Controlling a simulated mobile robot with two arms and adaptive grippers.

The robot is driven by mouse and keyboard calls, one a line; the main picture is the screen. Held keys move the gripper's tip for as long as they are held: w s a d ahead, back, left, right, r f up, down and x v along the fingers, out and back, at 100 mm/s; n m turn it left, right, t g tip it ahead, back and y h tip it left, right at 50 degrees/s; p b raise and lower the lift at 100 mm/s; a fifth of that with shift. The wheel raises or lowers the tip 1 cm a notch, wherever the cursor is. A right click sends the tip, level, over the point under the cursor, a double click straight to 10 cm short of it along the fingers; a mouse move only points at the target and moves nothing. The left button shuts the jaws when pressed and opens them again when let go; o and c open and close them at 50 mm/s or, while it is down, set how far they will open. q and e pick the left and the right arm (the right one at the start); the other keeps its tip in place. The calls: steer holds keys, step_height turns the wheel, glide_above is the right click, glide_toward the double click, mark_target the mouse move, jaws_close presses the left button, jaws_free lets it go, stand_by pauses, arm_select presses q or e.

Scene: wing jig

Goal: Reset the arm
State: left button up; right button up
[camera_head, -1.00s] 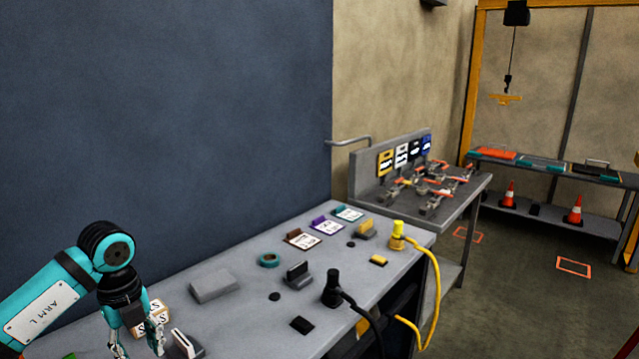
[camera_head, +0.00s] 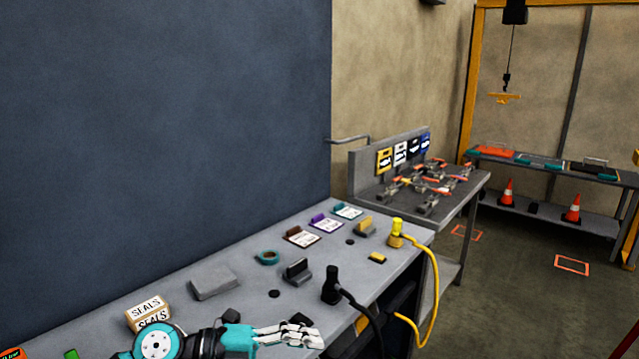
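My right arm and gripper are not in view.
Open floor lies right.

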arm_select(q)
step_height(320, 180, up, 7)
steer(key=n+t+h, duration=0.4)
steer(key=n+t, duration=0.2)
steer(key=t, duration=0.2)
steer(key=w+a+f+n+t+y, duration=0.1)
steer(key=w+a+n+t+y, duration=0.2)
steer(key=a+n+t+y, duration=0.75)
steer(key=s+a+f+n+g+y, duration=0.2)
steer(key=a+f+n+g+y, duration=0.1)
steer(key=a+f+n+y, duration=0.25)
steer(key=s+a+f+n+g+y, duration=0.1)
steer(key=a+f+n+g+y, duration=0.2)
steer(key=f+n, duration=0.45)
steer(key=s+d+f+m+g, duration=0.1)
steer(key=s+f+g, duration=0.5)
steer(key=s+f, duration=0.45)
steer(key=s+f+g, duration=0.5)
steer(key=s+f, duration=0.2)
steer(key=s, duration=0.6)
step_height(320, 180, down, 24)
steer(key=g, duration=0.2)
steer(key=s+a+f, duration=0.3)
steer(key=s+f, duration=1.4)
steer(key=f, duration=0.1)
steer(key=shift+s+g, duration=0.25)
steer(key=shift+g, duration=0.2)
